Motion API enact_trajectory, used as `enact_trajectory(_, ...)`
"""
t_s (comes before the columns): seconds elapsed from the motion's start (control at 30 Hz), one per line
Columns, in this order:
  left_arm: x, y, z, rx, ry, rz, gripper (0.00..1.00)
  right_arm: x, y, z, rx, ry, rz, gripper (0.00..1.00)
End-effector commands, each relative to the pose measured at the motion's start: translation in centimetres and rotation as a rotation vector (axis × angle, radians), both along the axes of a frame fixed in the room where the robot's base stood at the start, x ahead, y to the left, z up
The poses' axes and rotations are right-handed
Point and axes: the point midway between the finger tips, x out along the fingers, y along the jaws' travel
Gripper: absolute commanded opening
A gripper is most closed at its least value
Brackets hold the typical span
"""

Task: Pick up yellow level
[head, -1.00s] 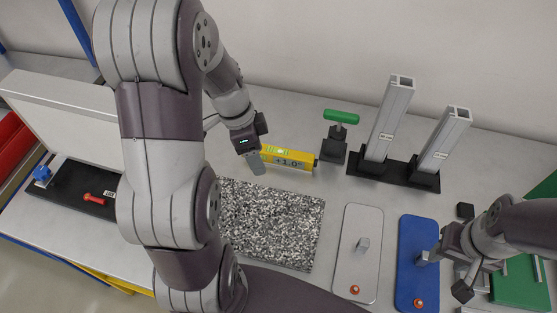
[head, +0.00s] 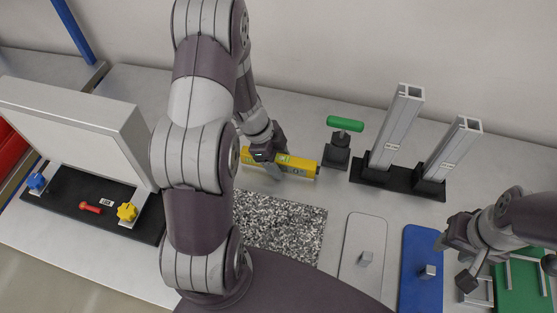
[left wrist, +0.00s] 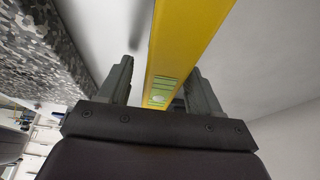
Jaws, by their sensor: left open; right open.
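The yellow level (head: 303,166) lies on the table behind the speckled plate, its left part partly hidden by my left arm. My left gripper (head: 276,160) is open at the level's middle. In the left wrist view the level (left wrist: 188,40) runs between the two spread fingers of my left gripper (left wrist: 158,88), with its green vial near the palm. A gap shows at the left finger; I cannot tell whether the right finger touches. My right gripper (head: 458,262) is open and empty at the right, beside the blue board.
A green-handled tool (head: 345,124) stands just right of the level. Two upright metal profiles (head: 397,130) stand on a black base further right. The speckled plate (head: 280,222), a grey board (head: 362,240) and a blue board (head: 423,268) lie in front. A lightbox frame (head: 75,130) stands at left.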

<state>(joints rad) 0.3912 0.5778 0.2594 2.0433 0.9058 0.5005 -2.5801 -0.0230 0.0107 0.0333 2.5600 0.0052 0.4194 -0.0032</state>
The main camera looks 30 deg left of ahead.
Motion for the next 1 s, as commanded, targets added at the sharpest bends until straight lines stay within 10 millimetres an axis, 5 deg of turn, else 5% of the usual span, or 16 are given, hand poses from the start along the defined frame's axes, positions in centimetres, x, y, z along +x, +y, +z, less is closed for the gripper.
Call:
enact_trajectory(0.17,0.0,0.0,-0.1,0.0,-0.001,-0.001,0.64,0.0,0.0,0.0,0.0,0.0,0.0,0.43)
enact_trajectory(0.37,0.0,0.0,0.0,0.0,-0.001,0.0,0.02,0.0,0.0,0.0,0.0,0.0,0.0,0.43)
enact_trajectory(0.73,0.1,0.0,0.6,0.0,-0.002,0.0,0.0,0.0,0.0,-0.1,0.0,0.0,0.0,0.43)
enact_trajectory(1.0,0.1,-0.8,4.5,0.001,-0.004,-0.005,0.0,0.0,0.0,-0.6,0.0,0.0,0.0,0.43)
